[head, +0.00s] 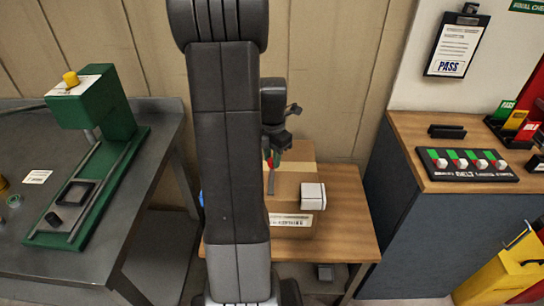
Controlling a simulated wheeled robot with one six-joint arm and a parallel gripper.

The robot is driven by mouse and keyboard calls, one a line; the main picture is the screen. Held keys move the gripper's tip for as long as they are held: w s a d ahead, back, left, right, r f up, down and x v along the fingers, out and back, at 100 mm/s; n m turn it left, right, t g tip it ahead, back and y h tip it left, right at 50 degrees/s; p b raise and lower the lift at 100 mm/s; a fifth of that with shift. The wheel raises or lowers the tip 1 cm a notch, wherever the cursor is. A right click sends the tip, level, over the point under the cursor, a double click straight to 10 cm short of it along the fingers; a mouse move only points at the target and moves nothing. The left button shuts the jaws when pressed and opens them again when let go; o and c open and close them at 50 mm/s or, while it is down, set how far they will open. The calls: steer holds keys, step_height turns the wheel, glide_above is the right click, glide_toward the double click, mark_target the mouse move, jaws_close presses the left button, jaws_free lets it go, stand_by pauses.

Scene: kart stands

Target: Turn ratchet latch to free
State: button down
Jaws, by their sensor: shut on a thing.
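My gripper (277,143) is dark and points down over a cardboard box (295,184), partly hidden behind my own arm. It is shut on a small part at its tips, which I take to be the ratchet latch (269,159), with bits of green and red showing. A narrow grey strip (271,183) runs down the box just below the tips. The latch is too small and too covered to tell which way it is turned. A white block (313,196) is at the box's right side, above a printed label.
The box stands on a low wooden table (345,215). A grey metal bench (150,140) with a green press (95,105) is at left. At right, a wood-topped counter (410,128) carries a switch panel (467,163). A yellow bin (497,275) stands on the floor.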

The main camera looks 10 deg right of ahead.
steer(key=c, duration=1.2)
jaws_free()
steer(key=shift+o, duration=0.2)
step_height(320, 180, up, 14)
step_height(320, 180, down, 14)
